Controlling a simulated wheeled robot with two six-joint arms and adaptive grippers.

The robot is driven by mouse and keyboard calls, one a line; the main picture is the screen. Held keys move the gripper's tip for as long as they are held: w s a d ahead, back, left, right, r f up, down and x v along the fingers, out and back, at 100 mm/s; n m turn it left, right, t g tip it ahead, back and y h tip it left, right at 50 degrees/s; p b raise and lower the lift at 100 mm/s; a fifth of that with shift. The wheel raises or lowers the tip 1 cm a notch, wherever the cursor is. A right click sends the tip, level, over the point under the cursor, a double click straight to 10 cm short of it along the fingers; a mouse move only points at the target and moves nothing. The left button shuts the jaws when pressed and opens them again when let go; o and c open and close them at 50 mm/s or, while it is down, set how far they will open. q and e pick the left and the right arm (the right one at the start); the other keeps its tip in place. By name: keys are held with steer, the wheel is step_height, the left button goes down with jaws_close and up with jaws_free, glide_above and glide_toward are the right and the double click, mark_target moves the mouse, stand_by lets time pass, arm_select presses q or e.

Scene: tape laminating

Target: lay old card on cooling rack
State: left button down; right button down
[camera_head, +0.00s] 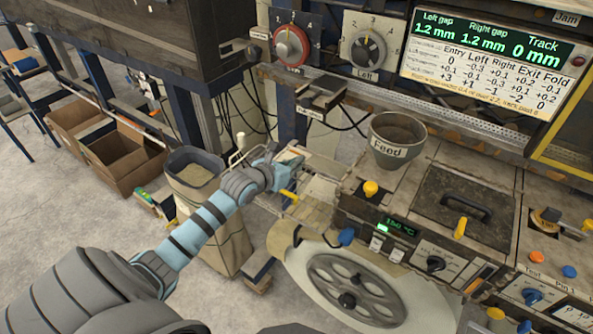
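My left arm reaches in from the lower left, and its gripper (284,168) is over the left end of the wire cooling rack (318,188), left of the laminating machine. A small pale patch, possibly the old card (291,156), shows at the fingertips. It is too small to tell whether the fingers are shut on it or it lies behind them. Part of the rack is hidden by the gripper. My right gripper is not in view.
A Feed hopper (398,140) stands right of the rack. A large spoked wheel (356,289) is below it. A bin (195,172) stands left of the rack, and cardboard boxes (122,155) are farther left.

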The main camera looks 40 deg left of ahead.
mark_target(295, 183)
arm_select(q)
step_height(295, 183, down, 5)
steer(key=shift+a+r+b, duration=0.15)
steer(key=shift+r+b, duration=0.05)
steer(key=shift+b, duration=0.25)
steer(key=shift+w, duration=0.25)
steer(key=c, duration=2.3)
jaws_free()
steer(key=shift+s, duration=0.1)
steer(key=o, duration=0.5)
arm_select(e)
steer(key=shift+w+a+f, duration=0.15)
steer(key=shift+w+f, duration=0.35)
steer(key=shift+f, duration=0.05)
